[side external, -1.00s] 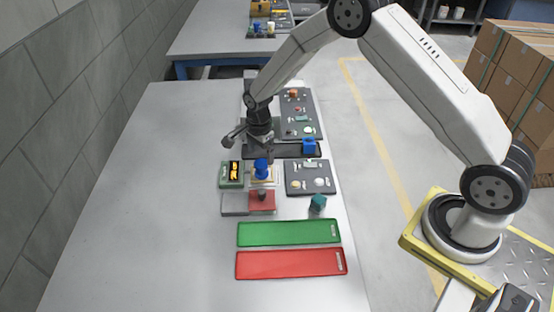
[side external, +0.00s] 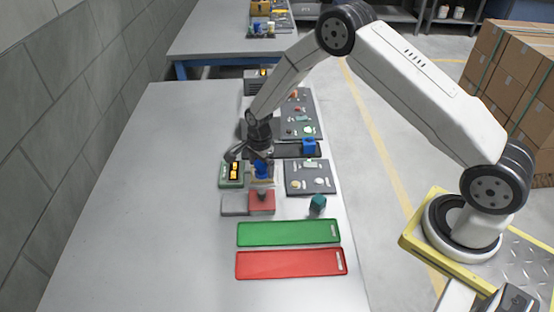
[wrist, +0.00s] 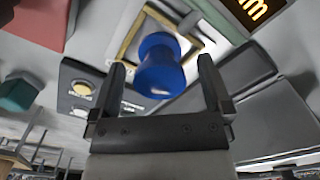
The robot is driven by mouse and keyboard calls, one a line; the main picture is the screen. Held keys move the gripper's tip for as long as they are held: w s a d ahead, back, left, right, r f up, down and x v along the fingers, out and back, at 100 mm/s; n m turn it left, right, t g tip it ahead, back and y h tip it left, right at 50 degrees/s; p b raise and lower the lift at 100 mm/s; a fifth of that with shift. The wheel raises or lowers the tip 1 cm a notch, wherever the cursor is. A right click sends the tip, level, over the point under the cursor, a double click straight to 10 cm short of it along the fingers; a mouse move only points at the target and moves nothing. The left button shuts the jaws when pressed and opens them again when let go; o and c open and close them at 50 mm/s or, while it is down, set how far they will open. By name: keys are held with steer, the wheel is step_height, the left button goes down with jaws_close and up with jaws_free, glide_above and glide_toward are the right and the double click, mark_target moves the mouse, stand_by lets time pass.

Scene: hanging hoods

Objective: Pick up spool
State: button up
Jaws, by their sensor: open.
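The blue spool (side external: 261,168) stands on a small light pad with a tan frame, between the green display box and the grey parts board. In the wrist view the spool (wrist: 160,65) shows between my two fingers, near their tips, with clear space on both sides. My gripper (side external: 258,160) is above and around the top of the spool, and its fingers partly hide it in the side view. The gripper (wrist: 160,75) is open in the wrist view, and neither finger visibly touches the spool.
A green box with a lit display (side external: 231,174) is close on the left. A red block (side external: 262,203) and grey block (side external: 234,205) sit in front. A teal block (side external: 318,203) is at right. Green (side external: 290,233) and red trays (side external: 290,264) lie nearer. The left table is clear.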

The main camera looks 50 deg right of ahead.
jaws_close()
steer(key=shift+r, duration=0.2)
steer(key=shift+r, duration=0.85)
steer(key=s+r, duration=1.1)
steer(key=s, duration=0.3)
steer(key=shift+a, duration=0.15)
